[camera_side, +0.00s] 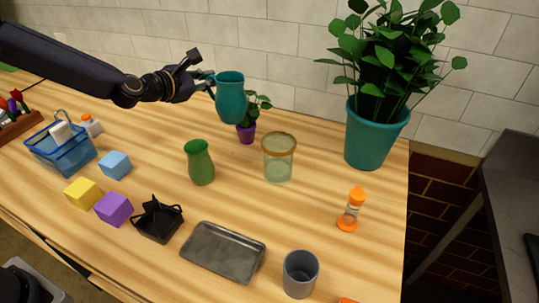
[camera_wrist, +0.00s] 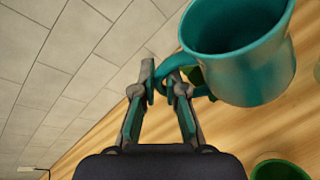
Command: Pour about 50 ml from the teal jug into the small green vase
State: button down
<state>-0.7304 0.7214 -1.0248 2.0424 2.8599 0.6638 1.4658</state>
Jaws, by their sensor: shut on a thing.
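The teal jug (camera_side: 230,98) is held up off the table, upright or nearly so, in the side view. My gripper (camera_side: 208,81) is shut on its handle, on the jug's left side. In the wrist view my gripper (camera_wrist: 168,80) grips the handle, and the jug (camera_wrist: 245,70) shows its open mouth at the upper right; its contents cannot be made out. The small green vase (camera_side: 200,163) stands upright on the table, below and left of the jug. Part of its rim shows at the wrist view's bottom right (camera_wrist: 278,170).
A glass jar (camera_side: 278,158) stands right of the vase, and a purple-potted plant (camera_side: 247,132) behind. A large potted plant (camera_side: 370,135), an orange timer (camera_side: 351,210), a grey cup (camera_side: 300,273), a metal tray (camera_side: 223,251), a black holder (camera_side: 158,220) and a blue basket (camera_side: 66,155) stand around.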

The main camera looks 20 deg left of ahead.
jog(key=shift+r, duration=3.05)
jog(key=shift+a, duration=0.2)
jog(key=s+a+f+n+y, duration=0.1)
jog(key=s+a+f+y, duration=0.1)
jog(key=s+a+f, duration=0.3)
jog(key=shift+s+n, duration=0.4)
jog(key=shift+s, duration=0.5)
jog(key=shift+r, duration=0.1)
